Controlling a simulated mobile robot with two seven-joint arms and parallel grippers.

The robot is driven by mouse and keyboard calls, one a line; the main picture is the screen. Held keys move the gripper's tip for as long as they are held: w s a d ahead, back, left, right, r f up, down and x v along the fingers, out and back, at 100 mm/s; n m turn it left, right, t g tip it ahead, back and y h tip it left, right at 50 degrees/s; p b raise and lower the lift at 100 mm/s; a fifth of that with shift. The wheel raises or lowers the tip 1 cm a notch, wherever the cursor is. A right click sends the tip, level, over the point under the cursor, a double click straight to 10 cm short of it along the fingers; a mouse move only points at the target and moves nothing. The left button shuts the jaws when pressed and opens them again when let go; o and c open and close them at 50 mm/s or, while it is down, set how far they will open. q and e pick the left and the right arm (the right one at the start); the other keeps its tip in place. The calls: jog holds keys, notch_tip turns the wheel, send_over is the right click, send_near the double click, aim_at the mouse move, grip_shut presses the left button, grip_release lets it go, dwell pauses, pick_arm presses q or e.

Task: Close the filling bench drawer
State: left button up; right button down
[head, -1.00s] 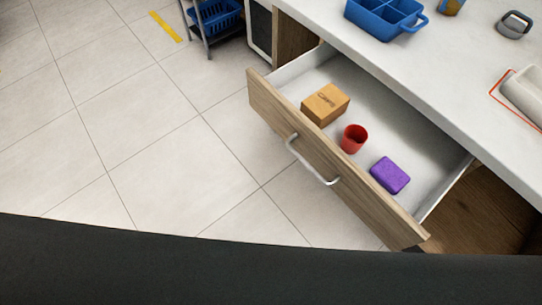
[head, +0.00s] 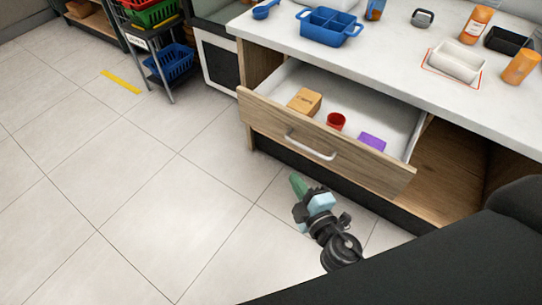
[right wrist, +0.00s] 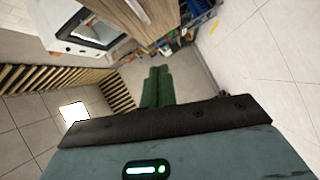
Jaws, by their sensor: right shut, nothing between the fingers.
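The bench drawer (head: 330,140) stands open, its wooden front and white handle (head: 310,146) facing the floor area. Inside lie a tan box (head: 305,101), a red cup (head: 336,121) and a purple block (head: 372,142). My right gripper (head: 298,185) is in front of and below the drawer front, apart from the handle. Its green fingers are together and empty, as the right wrist view (right wrist: 158,88) also shows. A wooden front with a pale handle shows at the top of that view. My left gripper is not in view.
The white countertop (head: 395,60) above the drawer holds a blue divided caddy (head: 327,27), bottles and a white tray (head: 455,65). An open wooden compartment (head: 450,165) is right of the drawer. A basket rack (head: 150,50) stands at left. The tiled floor in front is clear.

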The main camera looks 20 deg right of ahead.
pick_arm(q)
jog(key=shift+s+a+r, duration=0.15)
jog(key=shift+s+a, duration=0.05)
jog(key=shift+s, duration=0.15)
pick_arm(e)
jog(key=w+d, duration=0.1)
jog(key=w, duration=1.1)
jog(key=shift+d+f+n, duration=0.25)
jog(key=shift+f+n, duration=0.1)
jog(key=shift+n, duration=0.05)
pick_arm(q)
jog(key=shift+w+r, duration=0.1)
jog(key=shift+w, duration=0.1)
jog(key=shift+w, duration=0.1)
